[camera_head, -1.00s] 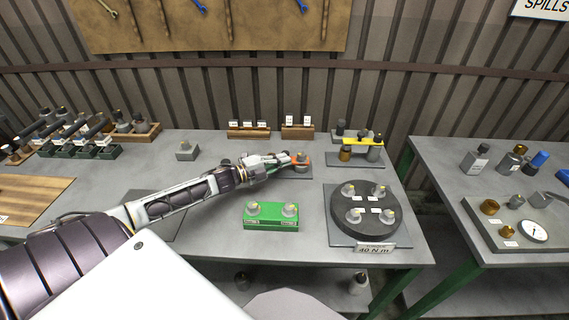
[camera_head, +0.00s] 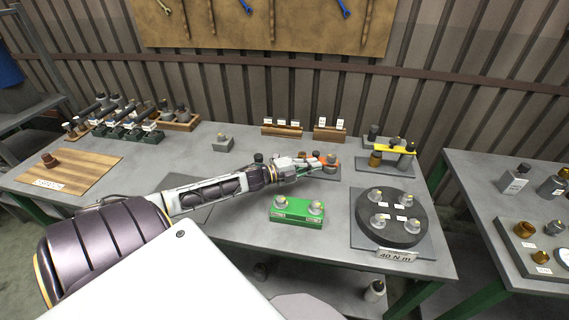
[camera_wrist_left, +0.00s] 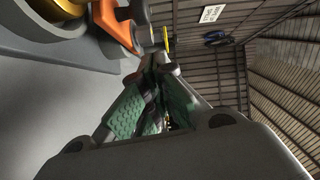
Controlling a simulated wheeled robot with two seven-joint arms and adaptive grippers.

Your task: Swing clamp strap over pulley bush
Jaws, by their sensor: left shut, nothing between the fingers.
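An orange strap-like part (camera_head: 331,159) sits on a small grey plate in the middle of the bench. It shows close up in the left wrist view (camera_wrist_left: 114,27), beside a gold-coloured round part (camera_wrist_left: 67,6) that I take for the bush. My left gripper (camera_head: 322,161) is shut and empty, right by the orange part. In the left wrist view its green-padded fingers (camera_wrist_left: 160,65) meet just beside the orange part; I cannot tell whether they touch it. The fingers partly hide the orange part in the head view. My right gripper is not in view.
A fixture with a yellow bar (camera_head: 396,149) stands behind to the right. A green block (camera_head: 298,214) and a dark round plate (camera_head: 391,232) with several posts stand in front. Label blocks (camera_head: 282,130) stand behind.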

